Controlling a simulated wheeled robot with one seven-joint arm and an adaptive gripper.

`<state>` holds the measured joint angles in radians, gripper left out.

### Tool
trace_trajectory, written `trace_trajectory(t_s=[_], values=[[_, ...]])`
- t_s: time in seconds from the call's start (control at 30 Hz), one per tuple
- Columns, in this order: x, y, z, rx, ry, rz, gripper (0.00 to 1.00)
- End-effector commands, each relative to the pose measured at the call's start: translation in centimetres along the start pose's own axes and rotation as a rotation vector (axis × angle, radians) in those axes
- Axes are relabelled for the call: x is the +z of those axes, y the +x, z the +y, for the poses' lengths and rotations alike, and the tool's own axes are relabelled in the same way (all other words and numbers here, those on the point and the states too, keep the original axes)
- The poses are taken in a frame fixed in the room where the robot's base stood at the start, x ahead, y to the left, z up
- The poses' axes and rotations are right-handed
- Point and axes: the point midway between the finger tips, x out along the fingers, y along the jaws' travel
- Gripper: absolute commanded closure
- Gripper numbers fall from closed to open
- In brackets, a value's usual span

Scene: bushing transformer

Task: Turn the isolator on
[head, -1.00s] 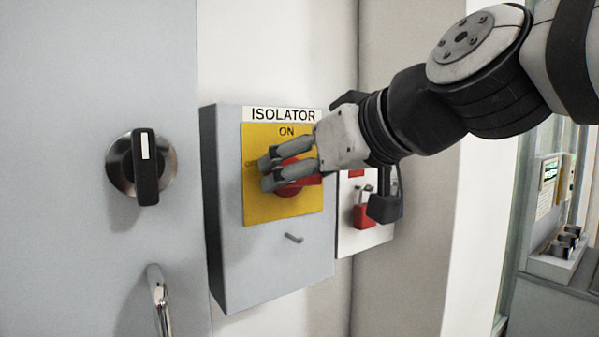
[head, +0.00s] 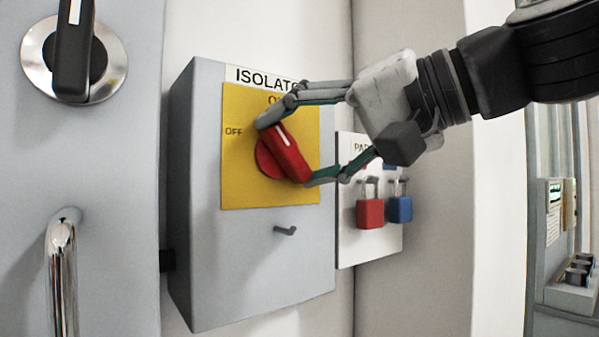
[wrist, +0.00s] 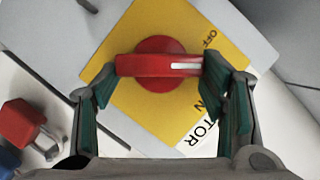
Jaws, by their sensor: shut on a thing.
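The isolator is a grey box (head: 265,255) with a yellow plate (head: 245,190) and a red rotary handle (head: 291,158). The handle is slanted; its white-marked end points up and left, between the OFF label (head: 233,132) and the partly hidden ON label. My gripper (head: 284,153) is shut on the handle, one finger at its upper-left end and the other at its lower-right end. In the wrist view the handle (wrist: 160,66) spans between the finger pads, with its white mark at the right.
A grey panel at the left carries a black rotary knob (head: 75,45) and a metal handle (head: 62,270). A peg (head: 285,230) sticks out below the yellow plate. A white board with red (head: 369,213) and blue (head: 400,208) padlocks hangs at the right.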

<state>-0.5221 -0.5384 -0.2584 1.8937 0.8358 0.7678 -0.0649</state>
Motion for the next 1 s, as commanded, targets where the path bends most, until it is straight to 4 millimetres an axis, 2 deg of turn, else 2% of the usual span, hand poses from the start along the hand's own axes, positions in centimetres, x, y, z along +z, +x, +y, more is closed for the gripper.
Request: trace_trajectory(t_s=[0.03,0.6,1.0], values=[[0.18,0.24,0.56,-0.017,0.041,-0.002,0.63],[0.41,0.28,1.12,-0.201,0.492,-0.003,0.63],[0.43,0.23,1.12,-0.260,0.635,-0.002,0.63]])
